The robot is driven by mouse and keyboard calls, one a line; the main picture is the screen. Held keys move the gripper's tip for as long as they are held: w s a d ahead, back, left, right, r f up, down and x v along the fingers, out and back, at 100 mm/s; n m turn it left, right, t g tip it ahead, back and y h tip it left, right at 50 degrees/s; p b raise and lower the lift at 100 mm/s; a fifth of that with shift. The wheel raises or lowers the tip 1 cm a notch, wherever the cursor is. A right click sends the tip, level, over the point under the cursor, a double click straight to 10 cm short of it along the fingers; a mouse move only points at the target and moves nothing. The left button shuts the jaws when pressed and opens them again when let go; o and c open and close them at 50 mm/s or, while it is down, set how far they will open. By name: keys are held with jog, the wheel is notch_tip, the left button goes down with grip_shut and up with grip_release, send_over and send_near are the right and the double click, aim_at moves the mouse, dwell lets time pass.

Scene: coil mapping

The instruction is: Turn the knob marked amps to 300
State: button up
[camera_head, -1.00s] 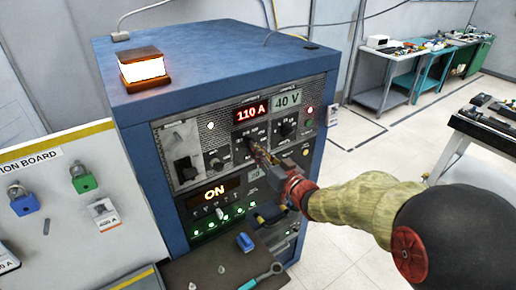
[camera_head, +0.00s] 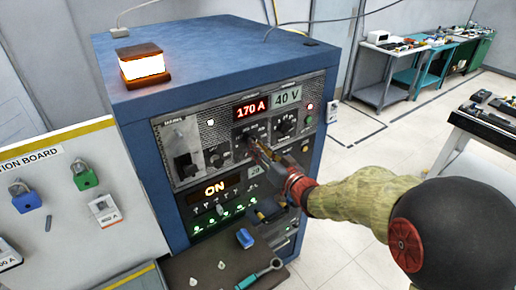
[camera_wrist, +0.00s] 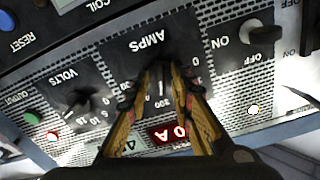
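The amps knob (camera_wrist: 163,72) is dark and sits below the AMPS label in the wrist view, with its dial numbers around it. My gripper (camera_wrist: 165,68) has its two yellow fingers closed in on either side of the knob, and they hide most of it. In the head view my gripper (camera_head: 255,148) reaches the panel from the right, at the dial under the red display. The red display (camera_head: 251,107) reads 170 A. In the wrist view the display (camera_wrist: 168,133) is upside down and partly covered by the fingers.
The volts knob (camera_head: 286,125) is just right of the amps dial, below a 40 V display (camera_head: 287,97). A dark on/off switch (camera_wrist: 259,31) is on the other side. A dark shelf (camera_head: 215,266) with tools juts out below the blue cabinet (camera_head: 215,60).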

jog(key=shift+o, duration=0.3)
jog(key=v, duration=1.2)
